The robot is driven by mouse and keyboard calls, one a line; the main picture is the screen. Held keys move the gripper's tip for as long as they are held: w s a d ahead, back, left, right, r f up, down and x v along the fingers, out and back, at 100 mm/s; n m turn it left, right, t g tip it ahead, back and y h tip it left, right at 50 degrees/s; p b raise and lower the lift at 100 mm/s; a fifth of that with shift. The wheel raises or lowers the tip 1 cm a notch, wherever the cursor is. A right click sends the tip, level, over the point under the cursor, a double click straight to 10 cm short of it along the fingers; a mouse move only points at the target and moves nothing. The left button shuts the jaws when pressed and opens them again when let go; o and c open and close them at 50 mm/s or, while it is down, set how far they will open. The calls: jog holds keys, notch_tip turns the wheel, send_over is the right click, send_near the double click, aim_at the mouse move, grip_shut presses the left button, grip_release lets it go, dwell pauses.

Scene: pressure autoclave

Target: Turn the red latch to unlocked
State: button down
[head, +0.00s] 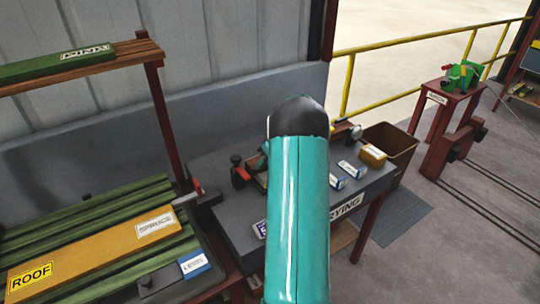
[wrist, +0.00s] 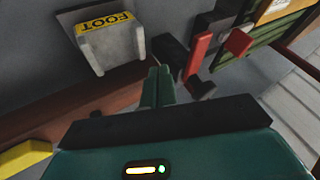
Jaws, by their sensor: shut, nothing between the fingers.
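A red bar (wrist: 199,56), probably the latch, stands out beside a dark block (wrist: 171,54) in the wrist view. A second red piece (wrist: 238,42) is just to its right, near the green slats. A red handle (head: 195,189) also shows in the head view at the right end of the slatted bench; I cannot tell surely which red part is the latch. My gripper (wrist: 158,88) is shut and empty, its teal fingertips left of and below the red bar in the picture; I see no clear contact. In the head view my arm hides most of the gripper.
A grey block labelled FOOT (wrist: 110,45) stands left of my fingers. The slatted bench bears a ROOF board (head: 95,252). The grey DRYING table (head: 345,207) holds small labelled blocks. A brown bin (head: 392,143) stands behind it. Open floor lies to the right.

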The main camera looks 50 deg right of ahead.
aim_at(241, 167)
jog(key=shift+w+a+r, duration=0.1)
jog(key=shift+w+a, duration=0.1)
jog(key=shift+a, duration=0.55)
jog(key=shift+w+a+r, duration=0.1)
jog(key=shift+w+a, duration=0.05)
jog(key=shift+a, duration=0.6)
